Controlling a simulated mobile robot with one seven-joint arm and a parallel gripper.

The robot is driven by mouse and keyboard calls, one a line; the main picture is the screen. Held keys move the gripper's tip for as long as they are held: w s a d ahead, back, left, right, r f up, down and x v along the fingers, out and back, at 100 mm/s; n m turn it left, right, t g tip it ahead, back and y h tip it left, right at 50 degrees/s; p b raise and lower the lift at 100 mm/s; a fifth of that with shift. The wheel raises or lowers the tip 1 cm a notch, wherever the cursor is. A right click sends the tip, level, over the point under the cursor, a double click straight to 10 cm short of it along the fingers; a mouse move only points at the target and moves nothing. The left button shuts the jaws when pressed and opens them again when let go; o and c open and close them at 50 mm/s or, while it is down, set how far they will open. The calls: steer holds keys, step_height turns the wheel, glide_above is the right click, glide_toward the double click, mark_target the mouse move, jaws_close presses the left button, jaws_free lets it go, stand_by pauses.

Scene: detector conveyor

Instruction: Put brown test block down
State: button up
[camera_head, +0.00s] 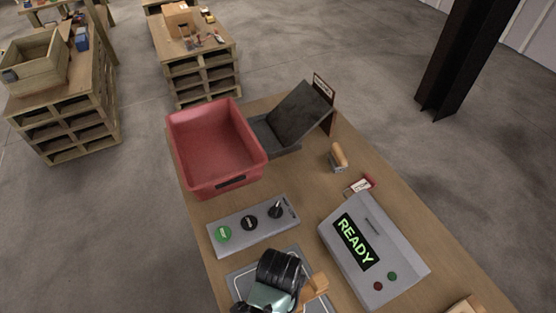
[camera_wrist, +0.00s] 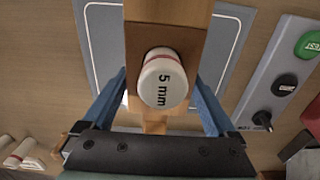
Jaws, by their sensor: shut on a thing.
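The brown test block (camera_wrist: 190,38) fills the middle of the wrist view, with a white round piece (camera_wrist: 163,80) marked "5 mm" and a red band on its face. My gripper (camera_wrist: 163,88) has its blue fingers on both sides of the block and is shut on it. In the head view my dark gripper (camera_head: 284,280) hides most of the block; an orange-brown part (camera_head: 315,288) shows at its right. Below is a grey plate (camera_head: 240,277) with a white outline, partly covered. I cannot tell whether the block touches it.
A grey control panel (camera_head: 240,238) with a green button lies just behind the plate. A grey unit (camera_head: 385,275) reading "READY" stands at the right. A red bin (camera_head: 215,150), a dark tilted-lid box (camera_head: 290,125) and a wooden-handled stamp (camera_head: 338,157) stand farther back.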

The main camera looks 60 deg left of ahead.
steer(key=shift+f, duration=2.45)
steer(key=shift+a+f, duration=0.1)
